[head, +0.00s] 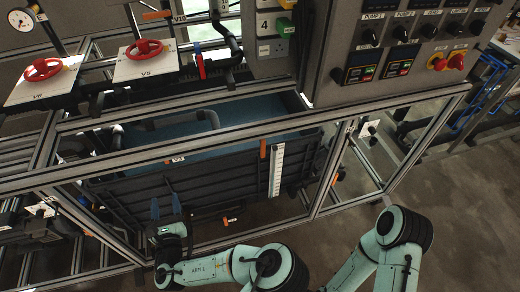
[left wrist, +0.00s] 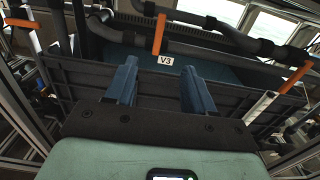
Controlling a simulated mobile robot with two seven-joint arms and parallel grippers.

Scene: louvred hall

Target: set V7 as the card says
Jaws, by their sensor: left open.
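I cannot make out a V7 label or a card's text in either view. In the head view, an orange lever (head: 226,220) with a small unreadable tag sits low beneath the dark tank. A tag reading V3 (left wrist: 166,60) hangs beside an upright orange handle (left wrist: 159,34) in the left wrist view. My left gripper (head: 167,206) is in front of the tank wall, left of the low lever. Its two blue fingers (left wrist: 160,88) are apart with nothing between them. My right arm shows at the lower right in the head view; its gripper is out of view.
Metal frame rails (head: 200,150) cross in front of the tank (head: 120,190). Red handwheels V5 (head: 143,49) and V6 (head: 43,69) stand on white plates at upper left. A control panel (head: 400,50) is at upper right. A white scale strip (head: 277,170) hangs by another orange handle (head: 263,148).

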